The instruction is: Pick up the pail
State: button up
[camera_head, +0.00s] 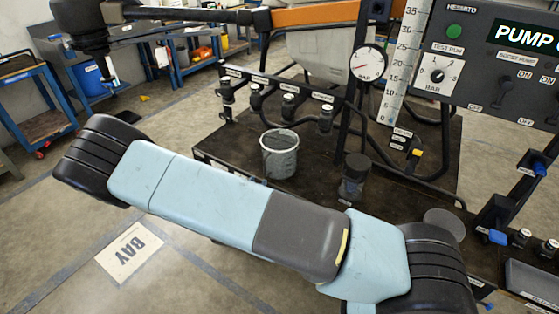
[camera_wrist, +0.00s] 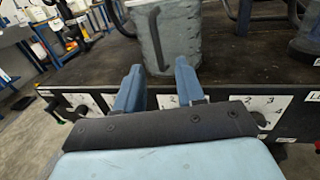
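The grey pail (camera_head: 280,160) stands upright on the dark platform of the pump rig in the head view, in front of a row of valves. In the wrist view the pail (camera_wrist: 184,40) is straight ahead at the top, its rim cut off by the picture edge. A dark upright handle (camera_wrist: 157,45) shows on its near side. My gripper (camera_wrist: 159,70) is open and empty, its two blue fingers pointing at the pail. The handle shows just beyond the gap between the fingertips. Whether a finger touches it I cannot tell.
A dark jar (camera_head: 353,180) stands to the right of the pail. The pump panel (camera_head: 480,65) and a round gauge (camera_head: 368,62) rise behind at right. Labelled dials (camera_wrist: 85,103) line the platform's front edge. Open floor lies to the left.

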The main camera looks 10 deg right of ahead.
aim_at(265, 175)
jog(key=x, duration=0.3)
jog(key=shift+w+d, duration=0.15)
jog(key=shift+w, duration=0.15)
jog(key=shift+r+x, duration=0.15)
jog(key=shift+x, duration=1.15)
jog(key=shift+r+x, duration=0.15)
jog(key=shift+x, duration=1.2)
grip_shut()
